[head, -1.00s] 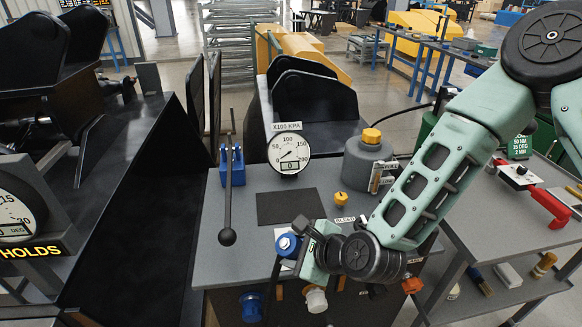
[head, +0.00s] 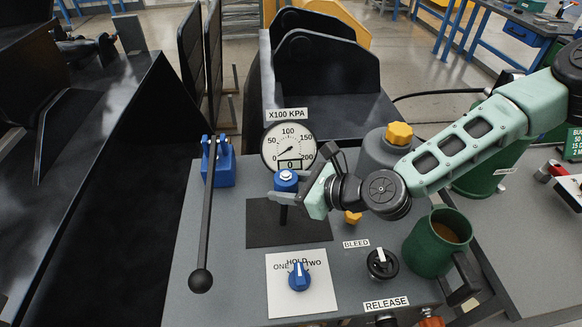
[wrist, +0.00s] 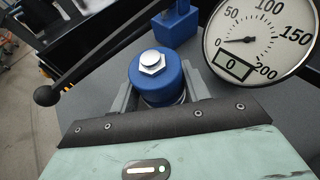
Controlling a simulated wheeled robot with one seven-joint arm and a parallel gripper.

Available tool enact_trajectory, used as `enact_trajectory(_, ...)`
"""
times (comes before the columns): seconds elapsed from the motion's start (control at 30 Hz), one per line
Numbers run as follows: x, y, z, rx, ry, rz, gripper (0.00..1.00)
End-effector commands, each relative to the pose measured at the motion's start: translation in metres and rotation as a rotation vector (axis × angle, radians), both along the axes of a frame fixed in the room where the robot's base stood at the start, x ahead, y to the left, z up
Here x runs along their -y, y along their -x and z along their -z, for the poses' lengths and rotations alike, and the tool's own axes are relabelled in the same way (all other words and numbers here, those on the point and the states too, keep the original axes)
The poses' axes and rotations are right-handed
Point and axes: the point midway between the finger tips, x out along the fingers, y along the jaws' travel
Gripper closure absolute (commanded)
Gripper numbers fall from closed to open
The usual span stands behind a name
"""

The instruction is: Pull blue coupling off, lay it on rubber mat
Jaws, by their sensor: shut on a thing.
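The blue coupling (head: 286,181) is upright in my gripper (head: 284,195), with a dark stem or hose below it. In the wrist view the coupling (wrist: 157,78) shows its silver hex top, and the fingers of my gripper (wrist: 160,97) are shut on its two sides. The dark rubber mat (head: 262,228) lies flat on the grey bench top.
The pressure gauge (head: 288,146) stands behind the mat and reads about 0. A long black lever (head: 206,215) is left of it. A blue selector knob (head: 299,277) is in front. A yellow-capped grey canister (head: 385,150) and a green mug (head: 436,242) stand to the right.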

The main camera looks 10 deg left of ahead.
Motion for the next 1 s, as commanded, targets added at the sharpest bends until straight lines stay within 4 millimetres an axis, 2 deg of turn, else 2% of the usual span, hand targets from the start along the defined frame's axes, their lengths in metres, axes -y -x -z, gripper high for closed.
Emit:
enact_trajectory(0.33, 0.0, 0.0, 0.0, -0.001, -0.003, 0.0, 0.81)
enact_trajectory(0.47, 0.0, 0.0, 0.006, -0.001, -0.002, -0.001, 0.81)
enact_trajectory(1.0, 0.0, 0.0, 0.063, 0.0, -0.002, -0.001, 0.81)
